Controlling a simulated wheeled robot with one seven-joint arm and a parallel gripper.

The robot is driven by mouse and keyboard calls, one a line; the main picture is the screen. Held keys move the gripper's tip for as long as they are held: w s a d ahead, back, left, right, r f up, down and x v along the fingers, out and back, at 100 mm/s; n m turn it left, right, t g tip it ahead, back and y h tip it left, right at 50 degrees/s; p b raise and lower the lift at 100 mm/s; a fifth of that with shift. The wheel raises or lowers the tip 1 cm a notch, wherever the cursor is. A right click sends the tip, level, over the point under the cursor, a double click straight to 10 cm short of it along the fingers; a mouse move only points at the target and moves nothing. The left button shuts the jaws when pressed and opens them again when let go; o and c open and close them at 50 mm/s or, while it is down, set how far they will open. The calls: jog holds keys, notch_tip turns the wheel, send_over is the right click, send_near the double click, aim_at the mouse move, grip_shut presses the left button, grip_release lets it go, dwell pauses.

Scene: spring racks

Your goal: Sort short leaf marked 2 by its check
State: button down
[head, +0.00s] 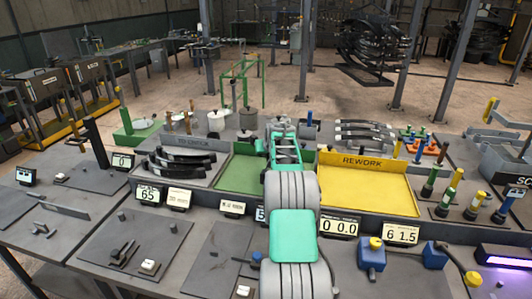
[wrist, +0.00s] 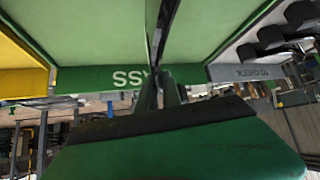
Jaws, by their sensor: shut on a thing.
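My gripper (wrist: 165,94) is shut on a thin dark strip, seen nearly edge-on in the wrist view; it appears to be a leaf (wrist: 158,38). It is over the green PASS tray (wrist: 90,40), which also shows in the head view (head: 238,177). I cannot tell whether the leaf touches the tray floor, and no number on it shows. In the head view my arm hides the gripper and the held leaf. Several dark leaves (head: 178,163) lie in the grey TO CHECK tray (head: 203,143). The yellow REWORK tray (head: 365,190) is empty where visible.
Silvery leaves (head: 362,130) lie behind the REWORK tray. Colour-handled tools (head: 452,190) stand at the right. Small displays, one reading 65 (head: 148,194), line the front ledge. A blue device with a yellow knob (head: 371,252) sits at the front right.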

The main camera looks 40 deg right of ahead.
jog(key=shift+f+b, duration=1.05)
jog(key=shift+f, duration=1.8)
jog(key=shift+f+b, duration=0.55)
jog(key=shift+f, duration=0.05)
jog(key=c, duration=1.8)
grip_release()
jog(key=o, duration=0.4)
jog(key=shift+f, duration=0.1)
jog(key=shift+c, duration=0.2)
jog(key=shift+s+a+f, duration=0.1)
jog(key=shift+f, duration=0.2)
jog(key=shift+s+r, duration=0.15)
jog(key=shift+r, duration=0.2)
jog(key=b+v, duration=0.2)
jog(key=v, duration=0.5)
jog(key=shift+r, duration=0.2)
